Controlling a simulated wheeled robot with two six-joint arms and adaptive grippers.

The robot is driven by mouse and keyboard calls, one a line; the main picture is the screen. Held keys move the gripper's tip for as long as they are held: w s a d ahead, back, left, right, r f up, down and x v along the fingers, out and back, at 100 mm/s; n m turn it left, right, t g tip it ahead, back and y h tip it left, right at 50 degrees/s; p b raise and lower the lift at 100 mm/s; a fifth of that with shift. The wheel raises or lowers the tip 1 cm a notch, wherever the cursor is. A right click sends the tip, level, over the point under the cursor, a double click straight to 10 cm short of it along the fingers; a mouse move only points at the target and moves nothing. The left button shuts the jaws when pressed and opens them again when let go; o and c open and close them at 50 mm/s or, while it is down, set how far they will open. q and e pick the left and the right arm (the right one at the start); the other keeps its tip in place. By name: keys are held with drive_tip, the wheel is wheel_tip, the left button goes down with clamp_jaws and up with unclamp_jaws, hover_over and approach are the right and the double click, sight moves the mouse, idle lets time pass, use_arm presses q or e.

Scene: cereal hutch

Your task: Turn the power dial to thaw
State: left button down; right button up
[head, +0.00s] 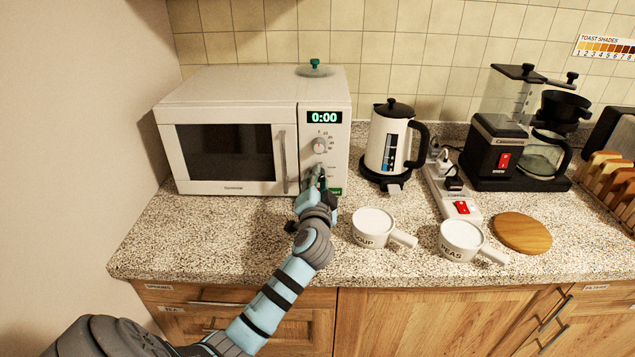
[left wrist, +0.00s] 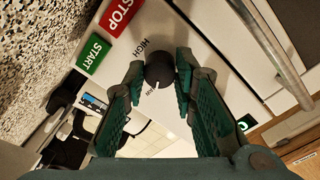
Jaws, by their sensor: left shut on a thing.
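The white microwave (head: 222,100) stands on the counter at the left, its door shut and its display (head: 324,117) reading 0:00. My left gripper (head: 319,180) is at the lower part of its control panel. In the left wrist view the dark power dial (left wrist: 160,69) sits between the fingertips of the left gripper (left wrist: 160,73), which is shut on it. The dial's white pointer line points down and slightly left, close to a small label I cannot read clearly. A HIGH label lies above the dial. In the head view the gripper largely hides this dial. My right gripper is not in view.
The upper timer dial (head: 320,146) is just above. Green START (left wrist: 93,54) and red STOP (left wrist: 121,13) buttons are beside the power dial. A kettle (head: 390,145), a SOUP mug (head: 373,226), a PEAS mug (head: 461,239) and a power strip (head: 452,188) stand to the right.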

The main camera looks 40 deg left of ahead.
use_arm(q)
drive_tip(key=c, duration=1.4)
unclamp_jaws()
drive_tip(key=shift+w+r, duration=0.15)
drive_tip(key=shift+r, duration=0.15)
drive_tip(key=shift+o, duration=0.4)
drive_tip(key=shift+f, duration=0.15)
drive_tip(key=v, duration=1.2)
drive_tip(key=shift+a, duration=0.1)
